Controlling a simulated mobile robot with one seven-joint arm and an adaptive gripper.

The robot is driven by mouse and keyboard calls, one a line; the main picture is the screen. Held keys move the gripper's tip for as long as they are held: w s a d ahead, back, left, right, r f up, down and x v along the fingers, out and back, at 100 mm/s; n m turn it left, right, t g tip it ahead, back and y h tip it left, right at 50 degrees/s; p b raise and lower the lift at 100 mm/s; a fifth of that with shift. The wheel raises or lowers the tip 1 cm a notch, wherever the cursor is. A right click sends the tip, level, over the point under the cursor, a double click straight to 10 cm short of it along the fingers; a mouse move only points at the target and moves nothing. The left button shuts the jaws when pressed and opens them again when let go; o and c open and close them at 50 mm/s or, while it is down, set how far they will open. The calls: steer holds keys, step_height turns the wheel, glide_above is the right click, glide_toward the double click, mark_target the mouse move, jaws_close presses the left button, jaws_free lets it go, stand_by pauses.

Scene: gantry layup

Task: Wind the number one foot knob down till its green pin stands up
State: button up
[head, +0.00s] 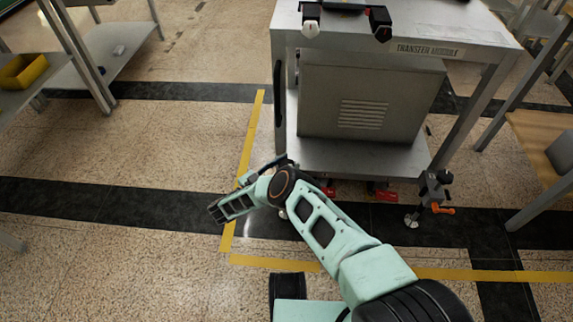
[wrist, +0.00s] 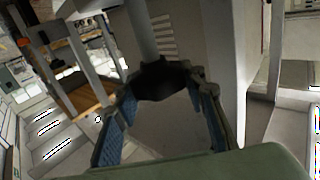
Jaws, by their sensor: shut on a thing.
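My gripper (wrist: 165,92) shows in the wrist view with its two blue-padded fingers closed against a dark, lobed knob (wrist: 163,78). The knob sits between the fingertips, below a grey leg of the transfer module. In the head view my arm covers this knob, and I cannot make out the fingertips. The transfer module (head: 480,40) is a grey steel bench with its name on the front edge. Its right front foot (head: 434,188) is dark, with an orange lever and a pad near the floor. No green pin can be made out, and no foot number is readable.
Red pieces (head: 381,192) show under the module's lower shelf. Yellow tape (head: 248,140) marks the floor beside the module. A shelf with a yellow bin (head: 22,70) stands at left, and a wooden-topped table (head: 545,135) at right. The floor at left is open.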

steer(key=shift+w+d+m+g+h, duration=0.1)
steer(key=shift+d+m+g+h, duration=0.05)
steer(key=shift+m+g+h, duration=0.85)
steer(key=o, duration=1.2)
steer(key=shift+c, duration=0.2)
steer(key=shift+r, duration=0.15)
steer(key=shift+r, duration=4.9)
